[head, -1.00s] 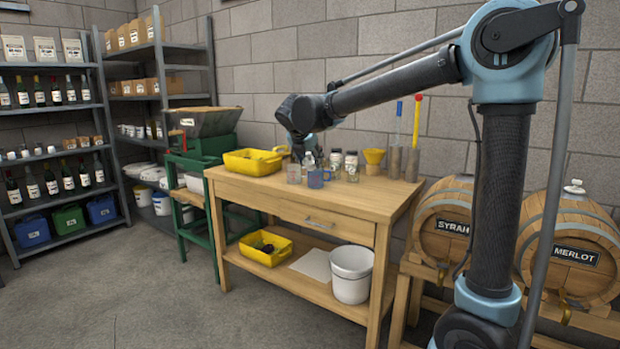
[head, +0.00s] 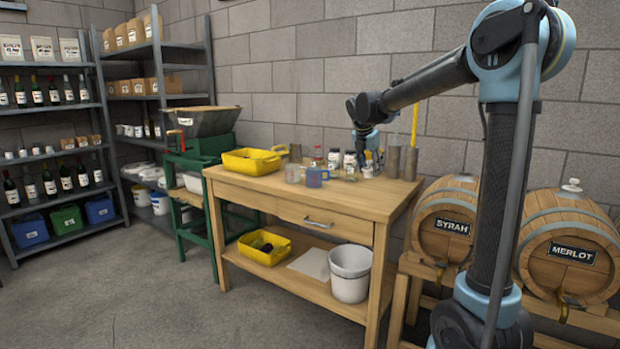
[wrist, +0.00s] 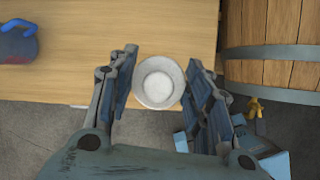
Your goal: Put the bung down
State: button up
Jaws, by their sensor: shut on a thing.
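The bung (wrist: 159,82) is a round, pale grey-white plug with a lighter round centre, seen end-on in the wrist view. My gripper (wrist: 160,76) is shut on it, with one finger on each side. In the wrist view it appears over the front edge of the wooden bench (wrist: 130,20); its height above the bench is hard to judge.
A blue mug (head: 317,178), a clear glass (head: 292,174) and small jars (head: 334,160) stand on the bench. A yellow tub (head: 252,161) is at its left and grey cylinders (head: 409,164) at its right. Syrah (head: 446,224) and Merlot (head: 571,250) barrels stand right. The bench's front strip is clear.

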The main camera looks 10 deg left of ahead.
jog(key=shift+d+f, duration=0.2)
jog(key=shift+f, duration=4.85)
jog(key=shift+f, duration=0.1)
jog(key=o, duration=1.1)
